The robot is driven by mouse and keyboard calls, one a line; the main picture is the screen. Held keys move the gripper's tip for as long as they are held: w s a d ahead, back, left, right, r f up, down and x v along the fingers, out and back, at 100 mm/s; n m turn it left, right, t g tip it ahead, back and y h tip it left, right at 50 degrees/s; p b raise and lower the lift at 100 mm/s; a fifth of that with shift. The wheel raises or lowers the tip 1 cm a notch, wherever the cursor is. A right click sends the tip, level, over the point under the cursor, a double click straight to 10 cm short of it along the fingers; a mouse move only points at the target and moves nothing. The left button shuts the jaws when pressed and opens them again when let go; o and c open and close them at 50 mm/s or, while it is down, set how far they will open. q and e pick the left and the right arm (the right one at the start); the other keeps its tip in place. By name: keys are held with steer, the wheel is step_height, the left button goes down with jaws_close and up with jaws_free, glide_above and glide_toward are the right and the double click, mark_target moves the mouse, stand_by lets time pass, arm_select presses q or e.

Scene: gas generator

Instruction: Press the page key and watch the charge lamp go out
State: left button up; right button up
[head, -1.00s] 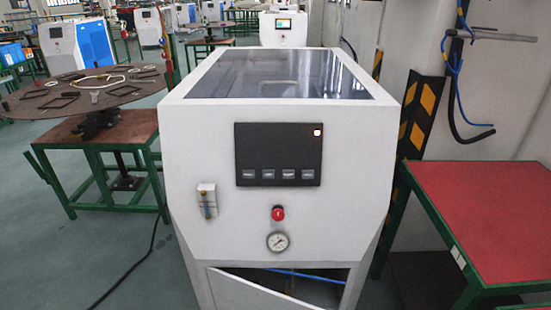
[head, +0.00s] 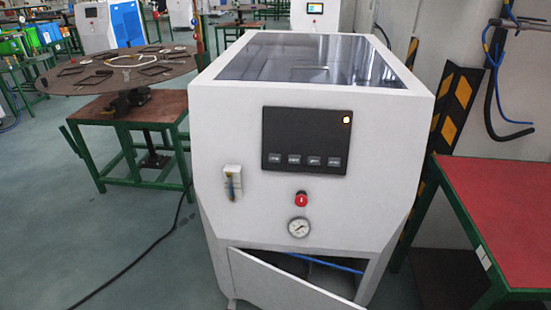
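The gas generator is a white cabinet (head: 230,130) in the middle of the head view, with a dark glossy top. On its front is a black control panel (head: 306,130). A charge lamp (head: 347,120) glows orange-white at the panel's upper right. Several small grey keys sit in a row along the panel's lower part, among them one key (head: 294,160); their labels are too small to read, so I cannot tell which is the page key. Neither of my grippers is in view.
Below the panel are a red button (head: 301,199) and a round gauge (head: 299,228). A lower flap (head: 285,285) hangs tilted open. A red-topped table (head: 510,220) stands at the right, a green-framed table (head: 130,128) at the left.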

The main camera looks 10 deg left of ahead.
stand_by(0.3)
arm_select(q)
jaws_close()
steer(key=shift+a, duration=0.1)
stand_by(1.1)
